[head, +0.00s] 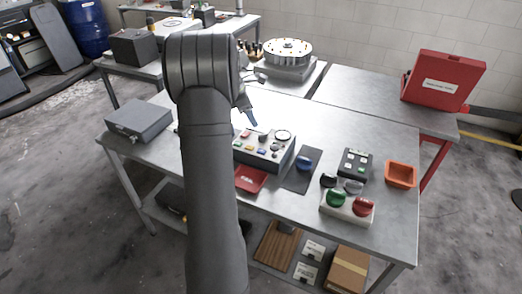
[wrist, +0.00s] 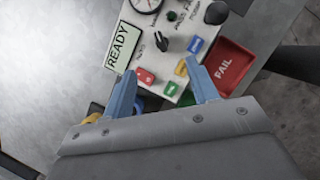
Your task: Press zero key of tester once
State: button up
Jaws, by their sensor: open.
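The tester (head: 258,152) is a pale box on the table, partly hidden by my arm in the head view. In the wrist view, its panel (wrist: 150,58) carries a READY display (wrist: 121,45), a gauge (wrist: 146,4) and a black knob (wrist: 164,43). It has a red key (wrist: 145,76), a green key (wrist: 171,89), a yellow key (wrist: 181,68) and a blue key (wrist: 194,45). Key labels are too small to read, so I cannot tell which is zero. My gripper (wrist: 163,78) is open and empty, its blue fingers spread around the red and green keys' end of the panel.
A red FAIL tray (wrist: 222,66) lies beside the tester. To its right are a dark mat (head: 297,180) with a blue object, a black button box (head: 355,164), an orange bin (head: 401,174) and a white block with green and red domes (head: 347,211). A grey case (head: 138,119) sits left.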

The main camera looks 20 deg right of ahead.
grip_shut()
dwell(1.5)
